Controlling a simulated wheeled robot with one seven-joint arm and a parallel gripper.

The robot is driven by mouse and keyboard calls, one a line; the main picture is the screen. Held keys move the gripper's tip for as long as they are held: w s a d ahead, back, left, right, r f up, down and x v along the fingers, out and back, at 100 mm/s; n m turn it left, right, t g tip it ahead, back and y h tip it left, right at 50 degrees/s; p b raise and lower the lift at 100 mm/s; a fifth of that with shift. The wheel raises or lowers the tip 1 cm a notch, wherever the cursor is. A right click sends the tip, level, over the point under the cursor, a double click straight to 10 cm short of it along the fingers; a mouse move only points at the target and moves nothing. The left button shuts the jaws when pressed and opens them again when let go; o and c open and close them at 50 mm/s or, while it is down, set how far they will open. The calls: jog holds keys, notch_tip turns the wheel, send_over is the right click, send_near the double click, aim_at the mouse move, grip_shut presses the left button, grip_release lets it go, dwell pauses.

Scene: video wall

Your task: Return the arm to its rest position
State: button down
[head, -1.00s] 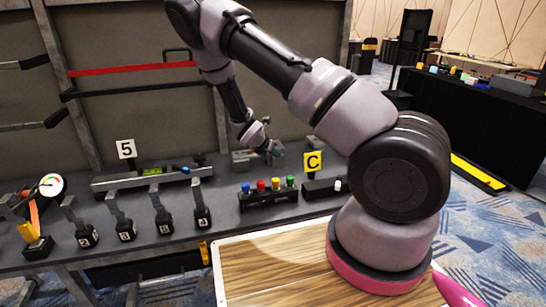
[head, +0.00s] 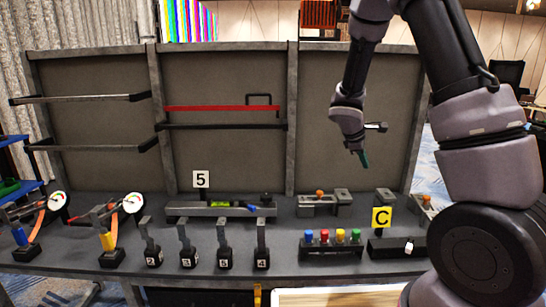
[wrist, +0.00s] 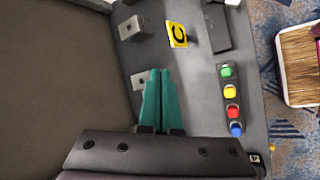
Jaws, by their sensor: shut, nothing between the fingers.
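My gripper (head: 364,159) hangs from my raised arm in front of the right back panel, above the grey bench (head: 290,232). In the wrist view its two green fingers (wrist: 163,100) lie side by side, shut and empty. In that view they point over the bench, between the back panel and the row of coloured buttons. My arm is bent, with the upper links at the right of the head view. The gripper touches nothing that I can see.
A button box (head: 332,246) and a yellow C sign (head: 381,218) stand on the bench below. Several numbered levers (head: 222,247), a 5 sign (head: 201,179) and dial gauges (head: 133,203) are further left. Back panels with bars (head: 225,126) rise behind the bench.

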jog(key=s+r+m+y, duration=0.3)
jog(key=s+r+m, duration=0.6)
jog(key=s+r, duration=0.4)
jog(key=s+a+r+m+t+y, duration=0.1)
jog(key=s+a+r+m+y, duration=0.1)
jog(key=s, duration=0.5)
jog(key=s+a+r+m+t+y, duration=0.2)
jog(key=s+a+r+m, duration=0.2)
jog(key=r, duration=0.5)
jog(key=s+m, duration=0.2)
jog(key=s, duration=0.1)
jog(key=shift+s+a+y, duration=0.15)
jog(key=shift+s+y, duration=0.15)
jog(key=shift+s, duration=0.05)
